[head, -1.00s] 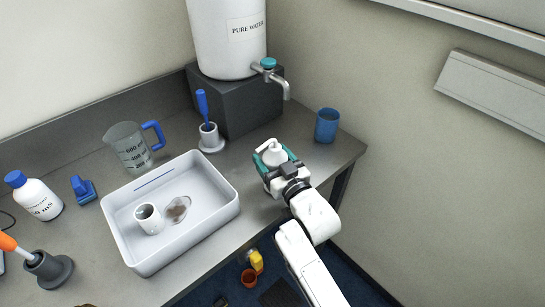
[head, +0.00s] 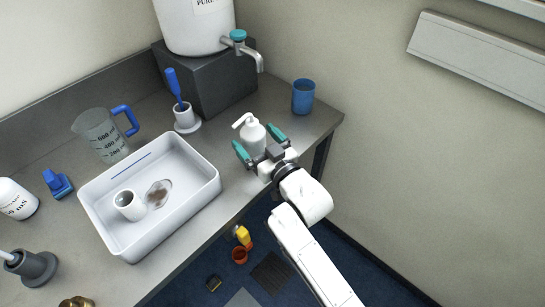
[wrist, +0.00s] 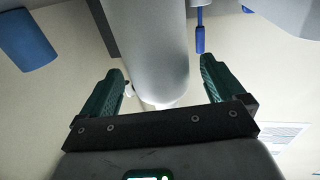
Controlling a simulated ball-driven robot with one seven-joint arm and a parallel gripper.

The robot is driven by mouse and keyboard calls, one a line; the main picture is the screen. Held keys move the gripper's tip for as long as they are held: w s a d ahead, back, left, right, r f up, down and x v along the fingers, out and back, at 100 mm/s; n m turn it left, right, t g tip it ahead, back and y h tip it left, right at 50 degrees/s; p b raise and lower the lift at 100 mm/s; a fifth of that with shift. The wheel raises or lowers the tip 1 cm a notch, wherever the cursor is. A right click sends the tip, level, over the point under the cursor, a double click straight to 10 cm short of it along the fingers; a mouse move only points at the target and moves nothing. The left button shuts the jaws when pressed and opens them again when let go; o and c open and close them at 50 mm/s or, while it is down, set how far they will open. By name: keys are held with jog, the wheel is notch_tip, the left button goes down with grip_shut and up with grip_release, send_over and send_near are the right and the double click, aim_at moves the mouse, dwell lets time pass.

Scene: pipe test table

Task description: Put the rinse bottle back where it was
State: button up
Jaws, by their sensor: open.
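The rinse bottle, a white pump bottle (head: 253,136), stands upright on the grey bench near its front right corner. In the wrist view it is the large pale cylinder (wrist: 153,50) in the middle, upside down in that picture. My gripper (head: 259,144) is open, with one teal finger to each side of the bottle and its palm on the near side. The wrist view shows the open fingers (wrist: 163,85) with gaps beside the bottle. The bottle's lower front is partly hidden by my gripper.
A blue cup (head: 303,97) stands to the right. A brush holder (head: 185,118) and a dark block (head: 208,84) under the water tank (head: 195,25) stand behind, its tap (head: 250,50) jutting out. A white tub (head: 193,197) with a mug (head: 129,205) lies left.

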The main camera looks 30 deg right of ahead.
jog(key=s+b, duration=0.1)
jog(key=s, duration=0.7)
jog(key=shift+s+d, duration=0.4)
jog(key=s+d+f+m+g+h, duration=0.15)
jog(key=s+d+f+g, duration=0.35)
jog(key=s+f+g, duration=0.85)
jog(key=s, duration=0.5)
jog(key=s+d+f+g, duration=0.1)
jog(key=s+f+g, duration=0.1)
jog(key=s, duration=0.6)
jog(key=shift+f+g, duration=0.4)
jog(key=shift+g, duration=0.35)
jog(key=shift+d, duration=0.1)
